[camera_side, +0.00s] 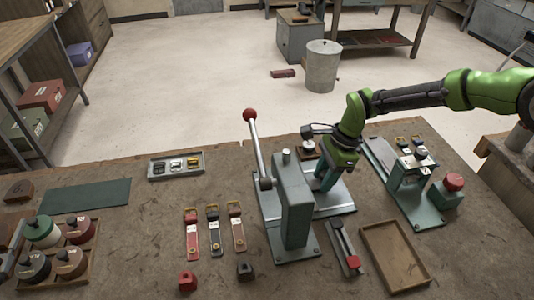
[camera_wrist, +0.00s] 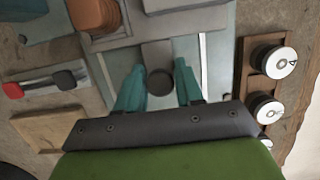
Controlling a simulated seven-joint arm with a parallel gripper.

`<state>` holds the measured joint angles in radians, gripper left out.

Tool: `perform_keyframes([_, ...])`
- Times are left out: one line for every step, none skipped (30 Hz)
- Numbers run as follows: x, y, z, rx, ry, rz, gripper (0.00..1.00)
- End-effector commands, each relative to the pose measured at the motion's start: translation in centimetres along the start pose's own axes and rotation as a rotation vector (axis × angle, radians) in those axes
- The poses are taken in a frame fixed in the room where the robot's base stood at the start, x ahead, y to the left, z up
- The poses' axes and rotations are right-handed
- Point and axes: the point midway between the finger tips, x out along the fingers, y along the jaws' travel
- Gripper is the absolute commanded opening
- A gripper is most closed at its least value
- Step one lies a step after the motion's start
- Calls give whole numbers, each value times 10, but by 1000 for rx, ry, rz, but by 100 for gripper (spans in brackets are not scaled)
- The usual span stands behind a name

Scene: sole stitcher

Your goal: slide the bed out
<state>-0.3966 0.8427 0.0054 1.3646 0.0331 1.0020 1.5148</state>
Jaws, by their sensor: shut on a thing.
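The lever machine (camera_side: 292,205) stands mid-bench, with a grey upright column and a red-knobbed lever (camera_side: 252,125). Its pale base plate (camera_side: 340,205) extends right of the column. My gripper (camera_side: 325,183) is low over that plate, pointing down. In the wrist view, the teal fingers (camera_wrist: 158,88) stand either side of a dark round knob (camera_wrist: 160,83). The gripper is shut on this knob. A grey strip (camera_wrist: 157,54), apparently the bed, runs from the knob between pale rails. In the side view, my gripper and the column hide the knob and most of the bed.
A red-button machine (camera_side: 410,180) stands to the right. An empty brown tray (camera_side: 365,243) and a narrow grey fixture (camera_side: 345,248) lie at the front right. Several tagged strips (camera_side: 213,230) lie left of the lever machine. A small parts tray (camera_side: 152,178) is behind them.

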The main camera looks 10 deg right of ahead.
Motion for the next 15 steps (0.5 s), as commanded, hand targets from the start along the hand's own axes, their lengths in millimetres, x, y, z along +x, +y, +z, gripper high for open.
perform_keyframes([-2,-1,-3,2,0,-2,19])
perform_keyframes([-2,-1,-5,2,0,-2,19])
perform_keyframes([-3,-1,-7,2,0,-2,19])
perform_keyframes([-3,-1,-8,2,0,-2,19])
perform_keyframes([-4,-1,-10,2,0,-2,19])
perform_keyframes([-4,-1,-13,3,-1,-2,19])
perform_keyframes([-5,-1,-14,3,-1,-2,19])
perform_keyframes([-5,-1,-16,4,-1,-2,19])
perform_keyframes([-6,0,-19,3,0,-1,19])
perform_keyframes([-6,0,-20,3,0,-1,19])
perform_keyframes([-6,-1,-22,2,0,-1,19])
perform_keyframes([-7,-1,-24,2,0,-1,19])
perform_keyframes([-8,-1,-26,2,0,-1,19])
perform_keyframes([-8,-1,-28,3,0,-1,19])
perform_keyframes([-9,-1,-30,3,0,-1,19])
